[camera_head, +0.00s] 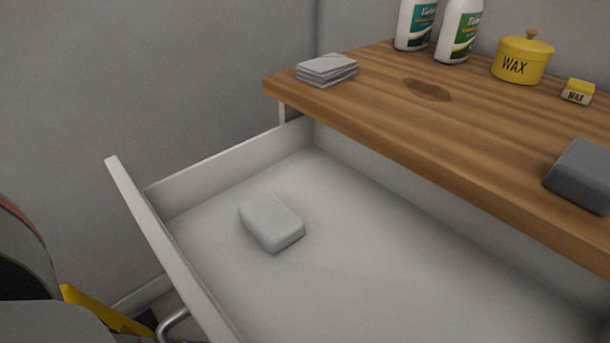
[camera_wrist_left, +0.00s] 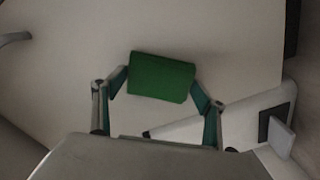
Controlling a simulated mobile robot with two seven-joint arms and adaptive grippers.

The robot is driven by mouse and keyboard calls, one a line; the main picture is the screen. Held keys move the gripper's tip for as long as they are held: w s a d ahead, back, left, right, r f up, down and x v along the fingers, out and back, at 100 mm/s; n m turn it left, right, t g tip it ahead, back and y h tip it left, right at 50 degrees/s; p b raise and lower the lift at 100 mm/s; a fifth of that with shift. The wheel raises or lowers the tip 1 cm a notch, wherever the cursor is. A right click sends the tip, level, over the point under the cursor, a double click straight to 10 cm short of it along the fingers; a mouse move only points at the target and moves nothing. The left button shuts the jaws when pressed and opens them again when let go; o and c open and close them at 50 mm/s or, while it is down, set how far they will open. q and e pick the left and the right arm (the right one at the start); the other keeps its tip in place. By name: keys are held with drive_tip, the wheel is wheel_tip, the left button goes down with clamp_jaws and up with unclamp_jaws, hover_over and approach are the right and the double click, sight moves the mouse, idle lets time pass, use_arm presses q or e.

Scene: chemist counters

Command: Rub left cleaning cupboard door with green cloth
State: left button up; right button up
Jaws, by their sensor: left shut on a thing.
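In the left wrist view my left gripper (camera_wrist_left: 160,92) is shut on a green cloth (camera_wrist_left: 162,76), folded into a small block between its two fingertips. Behind the cloth is a broad pale panel (camera_wrist_left: 75,75), which looks like a cupboard door, with a curved metal handle (camera_wrist_left: 15,38) at the upper left. I cannot tell whether the cloth touches the panel. The head view shows neither the cloth nor the left gripper; part of my arm fills its lower left corner. My right gripper is not identifiable in either view.
In the head view a white drawer (camera_head: 215,182) stands open with a pale block (camera_head: 271,222) inside. The wooden counter (camera_head: 400,120) holds grey folded cloths (camera_head: 327,69), two bottles, a wax tin (camera_head: 522,60), a small wax box (camera_head: 578,92) and a dark grey block (camera_head: 582,175).

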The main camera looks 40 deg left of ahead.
use_arm(q)
drive_tip(key=shift+a+r+p, duration=1.25)
drive_tip(key=shift+a+r, duration=0.2)
drive_tip(key=shift+a, duration=0.4)
drive_tip(key=d+p, duration=0.1)
drive_tip(key=d, duration=0.9)
drive_tip(key=shift+d, duration=0.35)
use_arm(e)
wheel_tip(320, 180, up, 6)
drive_tip(key=w+t, duration=0.1)
drive_tip(key=w, duration=0.1)
drive_tip(key=shift+w, duration=0.25)
use_arm(q)
drive_tip(key=shift+a, duration=0.1)
drive_tip(key=a+b, duration=0.1)
drive_tip(key=a, duration=0.9)
drive_tip(key=shift+w+a+b, duration=0.25)
drive_tip(key=shift+a+b, duration=0.05)
use_arm(e)
drive_tip(key=shift+s+f, duration=0.35)
drive_tip(key=shift+f, duration=0.45)
drive_tip(key=shift+s+f, duration=0.3)
drive_tip(key=shift+f, duration=0.5)
